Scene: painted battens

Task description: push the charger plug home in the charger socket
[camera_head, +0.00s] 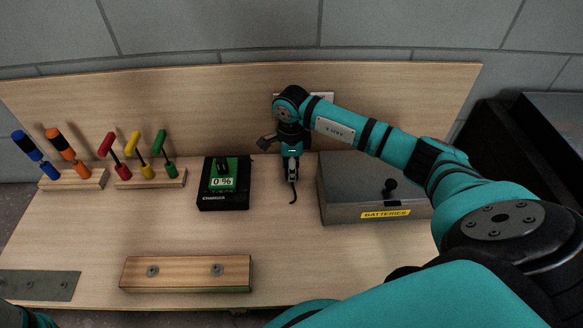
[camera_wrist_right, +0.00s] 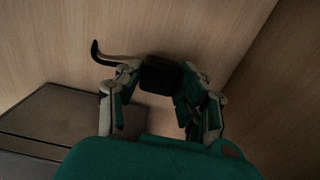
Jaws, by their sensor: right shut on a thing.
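My right gripper (camera_head: 291,172) is shut on the black charger plug (camera_wrist_right: 161,76), which sits between its fingers in the right wrist view (camera_wrist_right: 160,82). A short dark cable (camera_head: 293,196) hangs from the plug and curves out to the left in the wrist view (camera_wrist_right: 103,57). A pale plate (camera_head: 327,97), perhaps the charger socket, is on the back board behind my right wrist and mostly hidden. I cannot tell whether the plug touches it. The black and green charger (camera_head: 224,183) stands left of the gripper, its label reading 0 %. My left gripper is not in view.
A grey metal box (camera_head: 350,185) labelled BATTERIES stands just right of the gripper. Racks of coloured tools (camera_head: 150,180) stand at the left. A wooden batten (camera_head: 186,274) and a metal plate (camera_head: 40,285) lie near the front edge. The tabletop between charger and batten is clear.

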